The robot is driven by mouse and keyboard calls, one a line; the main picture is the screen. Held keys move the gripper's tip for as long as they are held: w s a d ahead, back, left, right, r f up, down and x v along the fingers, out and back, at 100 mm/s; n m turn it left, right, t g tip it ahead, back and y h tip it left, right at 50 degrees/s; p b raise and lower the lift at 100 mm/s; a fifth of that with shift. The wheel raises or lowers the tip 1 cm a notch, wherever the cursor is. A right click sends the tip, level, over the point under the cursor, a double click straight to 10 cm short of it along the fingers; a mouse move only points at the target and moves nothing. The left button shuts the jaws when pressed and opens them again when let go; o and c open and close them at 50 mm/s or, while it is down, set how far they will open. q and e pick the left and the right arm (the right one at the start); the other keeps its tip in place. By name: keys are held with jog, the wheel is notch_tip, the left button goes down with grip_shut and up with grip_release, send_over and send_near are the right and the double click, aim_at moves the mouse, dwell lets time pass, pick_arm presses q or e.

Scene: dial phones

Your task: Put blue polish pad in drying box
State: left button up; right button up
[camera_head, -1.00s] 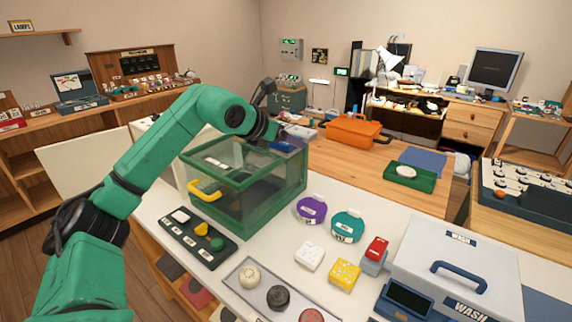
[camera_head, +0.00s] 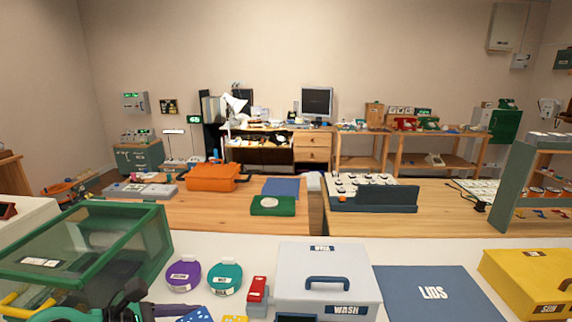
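The drying box is most likely the clear green-framed box (camera_head: 150,222) at the left, with a yellow handle at its lower left. A blue pad with white dots (camera_head: 197,315) shows at the bottom edge, partly cut off, just right of the box. My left gripper (camera_head: 150,309) is a dark shape at the bottom edge, in front of the box's lower right and beside the pad. Its fingertips are too cut off to tell whether it is open, or whether it touches the pad. My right gripper is out of view.
A purple lid (camera_head: 184,276) and a teal lid (camera_head: 224,278) lie right of the box. A red-topped block (camera_head: 257,290) and the white WASH box (camera_head: 330,268) stand further right. A blue LIDS mat (camera_head: 430,292) and a yellow box (camera_head: 528,282) follow.

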pick_arm(q)
jog(key=s, duration=0.1)
jog(key=s+f, duration=0.1)
jog(key=s, duration=0.1)
jog(key=shift+f+m, duration=0.15)
jog(key=shift+m, duration=0.15)
jog(key=shift+w, duration=0.15)
dwell(0.4)
